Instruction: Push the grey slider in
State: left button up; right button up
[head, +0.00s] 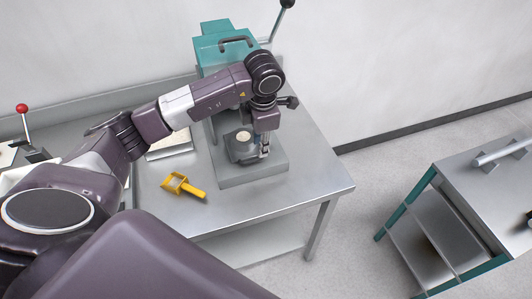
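A teal and grey bench press (213,52) stands on the metal table. The grey slider (239,152) appears to be the dark grey block low on the press base (255,174), with a pale round piece (243,136) on top. My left arm reaches over the press from the left. My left gripper (264,152) points down at the right side of the slider, very close to it; I cannot tell if they touch. Its fingers are small and partly hidden, so their opening is unclear. My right gripper is out of view.
A yellow scoop (183,187) lies on the metal table (312,182) in front of the press. A lever with a red knob (22,108) stands at the far left. A teal-framed cart (450,180) stands apart at the right. The table's right part is clear.

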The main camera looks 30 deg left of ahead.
aim_at(257, 159)
pick_arm(q)
jog(key=f+p, duration=0.1)
jog(key=f, duration=0.1)
jog(key=a+f, duration=0.1)
jog(key=f, duration=0.1)
jog(key=f+p, duration=0.1)
jog(key=f, duration=0.1)
jog(key=shift+w+a+p, duration=0.3)
jog(key=shift+a, duration=0.1)
jog(key=shift+w+f, duration=0.1)
jog(key=shift+f, duration=0.65)
grip_shut()
